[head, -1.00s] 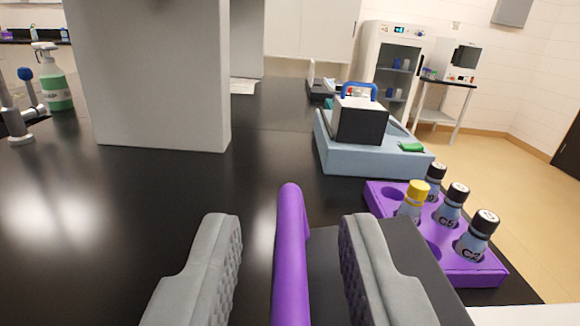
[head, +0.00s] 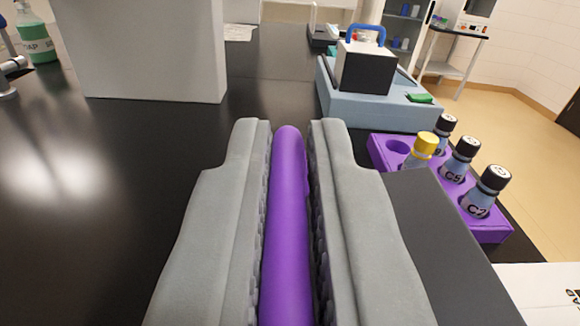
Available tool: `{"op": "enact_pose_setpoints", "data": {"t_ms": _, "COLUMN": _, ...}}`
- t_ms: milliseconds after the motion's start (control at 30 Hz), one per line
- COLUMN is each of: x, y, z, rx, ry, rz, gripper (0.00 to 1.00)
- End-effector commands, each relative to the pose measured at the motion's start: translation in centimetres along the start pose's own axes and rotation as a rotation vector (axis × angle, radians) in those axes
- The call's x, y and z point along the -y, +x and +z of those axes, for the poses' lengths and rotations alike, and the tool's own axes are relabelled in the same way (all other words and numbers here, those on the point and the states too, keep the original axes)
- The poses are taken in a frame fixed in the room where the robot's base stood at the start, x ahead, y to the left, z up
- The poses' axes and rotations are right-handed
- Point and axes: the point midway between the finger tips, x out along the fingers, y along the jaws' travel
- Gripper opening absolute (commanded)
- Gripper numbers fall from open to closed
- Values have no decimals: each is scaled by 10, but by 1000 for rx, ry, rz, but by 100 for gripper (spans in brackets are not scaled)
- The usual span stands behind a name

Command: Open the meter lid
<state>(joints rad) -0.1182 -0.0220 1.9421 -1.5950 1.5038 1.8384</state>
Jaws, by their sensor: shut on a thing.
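My gripper (head: 290,140) is shut on a purple rounded bar (head: 289,220), with a grey padded finger on each side of it. The bar runs from the bottom edge of the picture up to the fingertips. It looks like a handle, but what it is joined to is hidden. A dark grey flat surface (head: 440,225) shows right of the right finger, partly covered by it. It may be part of the meter; I cannot tell the lid's outline or whether it is raised.
A purple rack (head: 491,229) holding several capped bottles stands to the right. Behind it, a light blue tray (head: 345,108) carries a black-and-white box (head: 363,68) with a blue handle. A grey column (head: 150,60) stands at back left.

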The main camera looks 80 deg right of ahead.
Motion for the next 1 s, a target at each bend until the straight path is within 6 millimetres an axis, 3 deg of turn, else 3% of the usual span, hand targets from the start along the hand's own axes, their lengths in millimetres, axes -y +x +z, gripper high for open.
{"op": "enact_pose_setpoints", "data": {"t_ms": 267, "x": -11, "y": 0, "z": -6, "rx": 0, "ry": 83, "rz": 0, "gripper": 0}}
{"op": "enact_pose_setpoints", "data": {"t_ms": 733, "x": -54, "y": 0, "z": -18, "rx": 0, "ry": 389, "rz": 0, "gripper": 0}}
{"op": "enact_pose_setpoints", "data": {"t_ms": 1000, "x": -68, "y": 0, "z": -19, "rx": 1, "ry": 387, "rz": 0, "gripper": 0}}
